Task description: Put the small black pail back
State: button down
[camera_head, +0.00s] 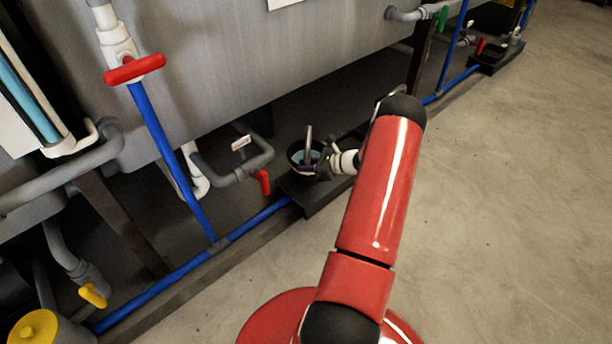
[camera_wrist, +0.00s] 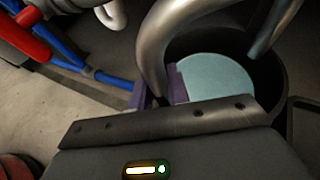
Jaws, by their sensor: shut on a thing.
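The small black pail (camera_head: 294,161) is in the middle of the head view, with light blue liquid inside and an upright metal handle (camera_head: 309,136). My gripper (camera_head: 324,168) is at its right side. In the wrist view, the pail (camera_wrist: 277,77) is at the upper right, and its curved metal handle (camera_wrist: 153,45) runs down between my purple finger pads. My gripper is shut on the pail by this handle. The pail looks roughly upright over the left end of a low black tray (camera_head: 310,203). I cannot tell whether its base touches the tray.
A grey tank (camera_head: 230,60) overhangs just behind. A grey pipe (camera_head: 238,178) with a red-handled valve (camera_head: 263,182) is close left of the pail. A blue pipe (camera_head: 262,215) runs along the floor. Another black tray (camera_head: 505,55) is at the far right. The floor at right is clear.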

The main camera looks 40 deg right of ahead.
aim_at(308, 174)
jog(key=shift+f+b, duration=0.35)
jog(key=shift+f, duration=1.75)
jog(key=shift+f, duration=0.15)
jog(key=c, duration=1.3)
grip_release()
jog(key=shift+f, duration=0.1)
